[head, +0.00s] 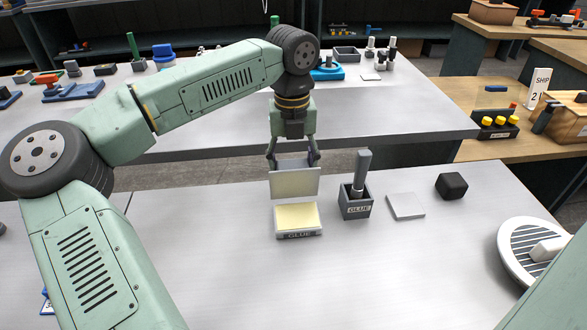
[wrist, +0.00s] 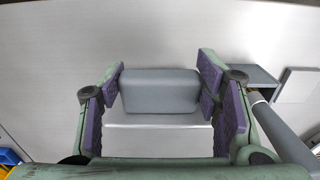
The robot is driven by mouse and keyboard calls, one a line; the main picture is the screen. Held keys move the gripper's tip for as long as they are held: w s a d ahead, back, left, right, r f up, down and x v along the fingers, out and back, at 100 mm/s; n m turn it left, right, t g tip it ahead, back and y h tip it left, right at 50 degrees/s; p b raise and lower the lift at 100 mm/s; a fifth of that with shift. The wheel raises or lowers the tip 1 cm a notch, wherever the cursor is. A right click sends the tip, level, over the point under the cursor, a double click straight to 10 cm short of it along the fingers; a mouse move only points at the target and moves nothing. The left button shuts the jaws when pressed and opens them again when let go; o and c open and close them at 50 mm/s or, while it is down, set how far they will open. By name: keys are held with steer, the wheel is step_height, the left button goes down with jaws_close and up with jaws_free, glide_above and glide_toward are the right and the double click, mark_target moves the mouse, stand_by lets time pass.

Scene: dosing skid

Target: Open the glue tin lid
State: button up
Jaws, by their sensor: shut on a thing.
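The glue tin (head: 299,233) is a low open box with a GLUE label and a pale yellow inside, on the near bench. Its lid (head: 295,184) is a pale flat panel standing steeply tilted above the tin's far edge. A narrow gap shows between panel and tin; I cannot tell whether a hinge joins them. My gripper (head: 293,158) points down just behind the panel, its fingers shut on the lid's grey upper part. In the wrist view the lid's grey block (wrist: 160,90) sits between the purple finger pads (wrist: 164,98).
Right of the tin stands a grey GLUE holder (head: 356,207) with an upright handled tool. Beyond it are a flat grey plate (head: 406,206), a black cube (head: 452,186) and a round slatted white dish (head: 528,262). The bench left of the tin is mostly clear.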

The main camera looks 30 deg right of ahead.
mark_target(291, 161)
steer(key=shift+w+d+f+g, duration=0.2)
steer(key=shift+w+d+g, duration=0.05)
steer(key=shift+w+g, duration=0.2)
steer(key=shift+o, duration=0.2)
steer(key=shift+w+d+f+y+p, duration=0.15)
steer(key=shift+w+f+y+p, duration=0.25)
steer(key=shift+p, duration=0.3)
steer(key=shift+w+d+f+g+y+p, duration=0.15)
steer(key=shift+w+f+g+y+p, duration=0.2)
steer(key=shift+g, duration=0.4)
steer(key=shift+c, duration=0.2)
steer(key=shift+f, duration=0.1)
steer(key=o, duration=1.7)
steer(key=v, duration=1.2)
